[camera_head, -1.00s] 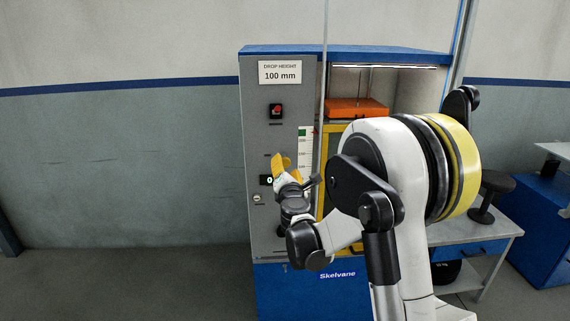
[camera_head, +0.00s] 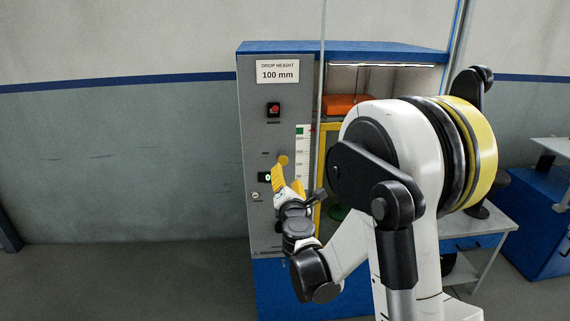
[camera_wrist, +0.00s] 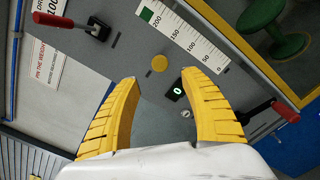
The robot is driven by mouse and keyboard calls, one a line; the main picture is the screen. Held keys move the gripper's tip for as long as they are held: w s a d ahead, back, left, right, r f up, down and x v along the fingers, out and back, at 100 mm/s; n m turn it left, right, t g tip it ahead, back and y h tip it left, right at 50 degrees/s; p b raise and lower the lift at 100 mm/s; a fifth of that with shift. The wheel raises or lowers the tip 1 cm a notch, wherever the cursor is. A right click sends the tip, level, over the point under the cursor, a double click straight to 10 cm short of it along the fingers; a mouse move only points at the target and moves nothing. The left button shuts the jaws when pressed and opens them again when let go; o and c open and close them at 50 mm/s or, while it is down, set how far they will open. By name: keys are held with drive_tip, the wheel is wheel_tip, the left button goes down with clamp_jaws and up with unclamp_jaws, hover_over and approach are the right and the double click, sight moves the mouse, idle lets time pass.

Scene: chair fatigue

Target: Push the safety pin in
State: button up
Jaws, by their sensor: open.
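The safety pin appears as a round yellow knob (camera_wrist: 159,62) on the grey front panel of the machine. It also shows in the head view (camera_head: 283,160), just above my fingers. I cannot tell how far it stands out from the panel. My gripper (camera_wrist: 158,88) is open and empty, with yellow ribbed fingers facing the panel. In the wrist view the knob lies beyond the fingertips, roughly between them, with no contact visible. In the head view my gripper (camera_head: 287,175) is in front of the panel, slightly below the knob.
A height scale (camera_wrist: 185,35), a green-lit display (camera_wrist: 175,90) and a small round fitting (camera_wrist: 186,113) are close to the knob. A red-handled lever (camera_wrist: 53,20) and another red handle (camera_wrist: 285,110) stick out at the sides. An orange block (camera_head: 345,105) is inside the machine.

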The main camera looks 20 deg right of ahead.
sight(284, 161)
drive_tip(key=b+x, duration=0.2)
drive_tip(key=x, duration=0.9)
drive_tip(key=shift+d, duration=0.1)
